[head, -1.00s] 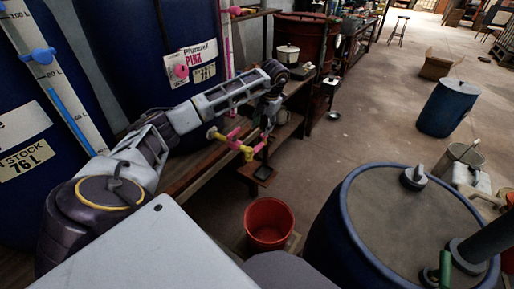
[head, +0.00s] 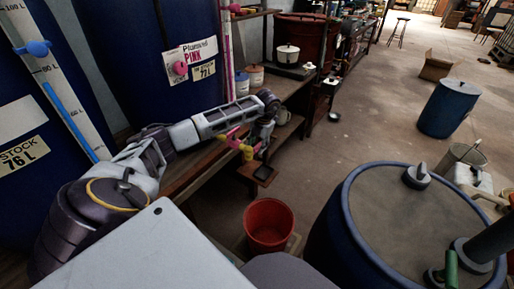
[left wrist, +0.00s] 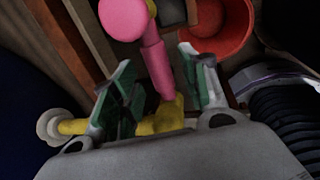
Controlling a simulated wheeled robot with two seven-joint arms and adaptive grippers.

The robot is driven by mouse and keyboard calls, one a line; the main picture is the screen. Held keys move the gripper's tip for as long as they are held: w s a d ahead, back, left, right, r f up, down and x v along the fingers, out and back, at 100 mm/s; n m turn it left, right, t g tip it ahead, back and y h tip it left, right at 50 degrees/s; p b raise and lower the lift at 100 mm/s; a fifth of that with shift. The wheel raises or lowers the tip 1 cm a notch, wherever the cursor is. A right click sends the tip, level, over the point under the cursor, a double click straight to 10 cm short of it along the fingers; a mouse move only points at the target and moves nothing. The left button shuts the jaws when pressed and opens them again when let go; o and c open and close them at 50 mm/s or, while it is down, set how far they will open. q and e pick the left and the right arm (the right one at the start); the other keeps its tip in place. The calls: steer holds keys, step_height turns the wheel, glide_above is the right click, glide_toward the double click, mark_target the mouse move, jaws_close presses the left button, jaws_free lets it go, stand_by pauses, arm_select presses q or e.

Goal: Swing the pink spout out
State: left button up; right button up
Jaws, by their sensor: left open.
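The pink spout (left wrist: 156,62) with its yellow pipe (left wrist: 160,118) shows close up in the left wrist view. In the head view the pink part (head: 232,138) and yellow part (head: 247,151) stand at the front of the wooden bench, partly hidden by my arm. My left gripper (left wrist: 160,68) is open, its green-padded fingers on either side of the pink spout. I cannot tell whether either finger touches it. It also shows in the head view (head: 258,143), right beside the spout. My right gripper is not in view.
A red bucket (head: 269,226) stands on the floor below the spout. A blue vat (head: 345,225) is at the right, and a dark blue tank (head: 150,60) with a "PINK" label is behind my arm. A wooden bench (head: 185,178) runs beneath my arm. Open floor lies beyond.

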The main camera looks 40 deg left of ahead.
arm_select(q)
steer(key=shift+a+f, duration=0.1)
steer(key=shift+f, duration=0.65)
